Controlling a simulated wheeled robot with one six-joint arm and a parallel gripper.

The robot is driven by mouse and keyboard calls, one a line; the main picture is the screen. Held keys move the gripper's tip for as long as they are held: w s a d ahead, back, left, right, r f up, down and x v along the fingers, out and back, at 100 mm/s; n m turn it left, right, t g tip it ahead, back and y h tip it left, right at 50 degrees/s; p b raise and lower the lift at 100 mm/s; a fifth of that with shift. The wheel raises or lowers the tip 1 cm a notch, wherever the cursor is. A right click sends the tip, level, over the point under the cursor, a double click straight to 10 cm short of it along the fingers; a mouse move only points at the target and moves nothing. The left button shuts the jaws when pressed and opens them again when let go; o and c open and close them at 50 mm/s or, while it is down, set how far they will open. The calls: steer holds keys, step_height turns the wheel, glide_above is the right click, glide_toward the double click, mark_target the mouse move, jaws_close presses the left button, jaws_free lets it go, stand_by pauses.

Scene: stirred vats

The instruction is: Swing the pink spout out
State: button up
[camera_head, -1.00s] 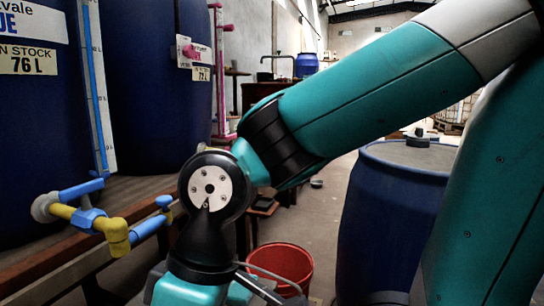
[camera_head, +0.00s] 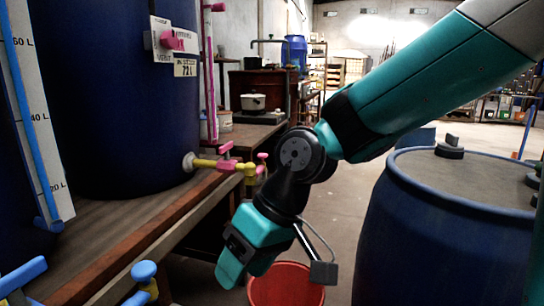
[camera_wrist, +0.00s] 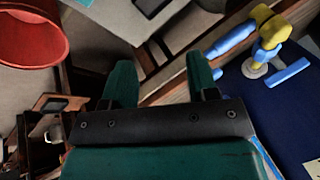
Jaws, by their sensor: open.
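The pink-marked tap sits low on the farther blue vat (camera_head: 112,90) in the head view. A yellow pipe leads to a pink valve handle (camera_head: 226,162) and a yellow elbow. The pink spout (camera_head: 261,168) is at the pipe's outer end, with a pink knob on top. It is small, and its exact direction is hard to tell. My gripper (camera_head: 240,268) is open and empty, below and in front of the spout, pointing down and apart from it. In the wrist view my gripper (camera_wrist: 160,72) shows two spread fingers with nothing between them. The pink spout is not visible there.
The nearer vat's blue tap (camera_head: 140,285) is at the lower left; its blue spout (camera_wrist: 236,38) shows in the wrist view. A wooden bench (camera_head: 120,240) carries the vats. A red bucket (camera_head: 285,287) stands on the floor. A blue barrel (camera_head: 440,230) blocks the right.

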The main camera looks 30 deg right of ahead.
steer(key=w+d+r+m+t+p, duration=0.1)
steer(key=w+d+r+m+p, duration=0.2)
steer(key=w, duration=0.4)
steer(key=w+d+r+m+t+p, duration=0.2)
steer(key=w+r+p, duration=0.15)
steer(key=w, duration=0.25)
steer(key=w+d+m+t+p, duration=0.4)
steer(key=w+d+m+p, duration=0.3)
steer(key=w+d+p, duration=0.45)
steer(key=m+t+h, duration=0.2)
steer(key=m+t, duration=0.1)
glide_toward(260, 170)
steer(key=p+x, duration=0.1)
steer(key=x, duration=0.7)
steer(key=shift+w+f, duration=0.15)
steer(key=shift+w+a+f, duration=0.15)
steer(key=shift+w+f, duration=0.15)
steer(key=shift+w, duration=0.3)
steer(key=shift+c, duration=0.3)
